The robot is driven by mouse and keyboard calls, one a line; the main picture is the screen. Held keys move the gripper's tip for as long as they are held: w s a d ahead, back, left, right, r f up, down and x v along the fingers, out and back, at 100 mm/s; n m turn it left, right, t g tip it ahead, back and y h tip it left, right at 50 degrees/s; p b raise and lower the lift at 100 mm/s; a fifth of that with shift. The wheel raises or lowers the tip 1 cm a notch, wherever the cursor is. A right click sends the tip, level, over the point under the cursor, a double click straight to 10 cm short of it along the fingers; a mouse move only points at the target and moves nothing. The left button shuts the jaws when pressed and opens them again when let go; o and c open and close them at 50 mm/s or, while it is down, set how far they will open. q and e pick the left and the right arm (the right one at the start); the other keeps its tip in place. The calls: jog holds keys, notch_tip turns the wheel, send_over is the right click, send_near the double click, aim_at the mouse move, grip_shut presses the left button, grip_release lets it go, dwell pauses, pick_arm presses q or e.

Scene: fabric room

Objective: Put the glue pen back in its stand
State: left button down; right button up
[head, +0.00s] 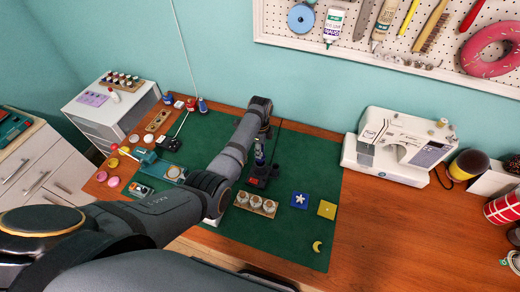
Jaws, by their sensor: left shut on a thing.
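My left gripper (262,138) points down over the green mat, partly hidden by its own arm. It is shut on the glue pen (259,154), a small, bluish, roughly upright shape below the fingers. A dark stand (264,172) with a bit of red at its base is on the mat directly beneath. The pen's lower end meets the stand in the picture; I cannot tell whether it is inside it or just above or in front. My right gripper is not in view.
A blue star patch (300,200) and yellow square (327,209) lie to the right on the green mat (310,160). A sewing machine (400,140) stands farther right. Small items crowd the left.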

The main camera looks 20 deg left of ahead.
pick_arm(q)
jog(key=shift+f+b, duration=0.3)
jog(key=shift+f, duration=0.2)
jog(key=shift+f+b, duration=0.75)
jog(key=shift+b, duration=0.1)
jog(key=shift+f+b, duration=0.35)
jog(key=shift+f, duration=0.4)
jog(key=c, duration=1)
grip_release()
notch_tip(320, 180, up, 12)
jog(key=shift+r, duration=0.1)
